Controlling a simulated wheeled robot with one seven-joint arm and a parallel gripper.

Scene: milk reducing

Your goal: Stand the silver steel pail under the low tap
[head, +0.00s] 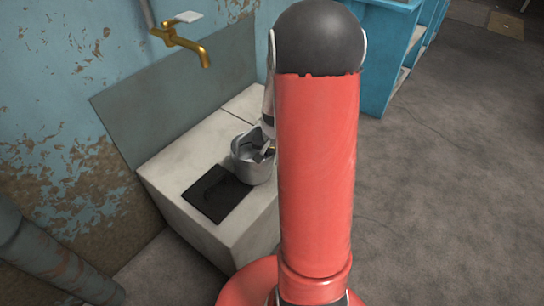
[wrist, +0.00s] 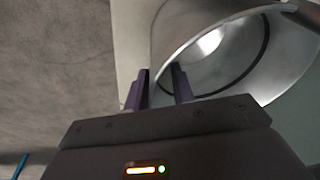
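The silver steel pail (head: 246,170) stands upright on the pale counter, at the right edge of a dark square mat (head: 214,195). The brass tap (head: 184,42) with a white lever is on the wall at upper left, and the pail is below and to the right of its spout. My gripper (head: 264,148) is at the pail's mouth, partly hidden by my red arm. In the wrist view the pail (wrist: 225,65) fills the upper right and looks empty. My gripper (wrist: 160,88) is open there, its fingers apart on either side of the pail's near wall.
The pale counter (head: 165,170) stands against a grey splash panel (head: 170,95) and has bare top left of the mat. A thick pipe (head: 50,260) runs at lower left. A blue shelf unit (head: 385,50) stands at the upper right. The concrete floor on the right is clear.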

